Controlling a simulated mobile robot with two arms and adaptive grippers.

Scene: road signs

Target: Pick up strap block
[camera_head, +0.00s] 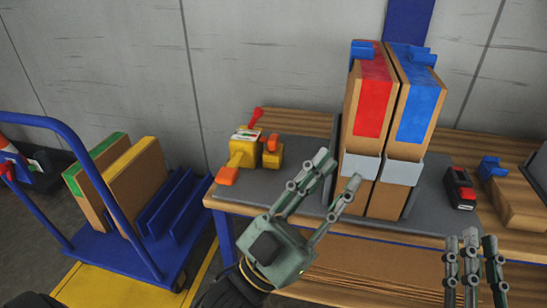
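Two tall cardboard boxes stand upright side by side on the bench, one with a red panel (372,100) and one with a blue panel (418,108). Light grey blocks (402,172) sit across their lower fronts. I cannot tell for sure which thing is the strap block. A yellow tool with orange ends (243,152) lies at the bench's left. My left gripper (339,168) is open and empty, its fingers spread just left of the grey blocks. My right gripper (474,240) has its fingers upright and apart, empty, at the lower right in front of the bench.
Blue clips (422,55) top the boxes. A black and red device (460,188) and a flat cardboard box with a blue clip (513,197) lie to the right. A blue cart (110,245) with upright panels stands left.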

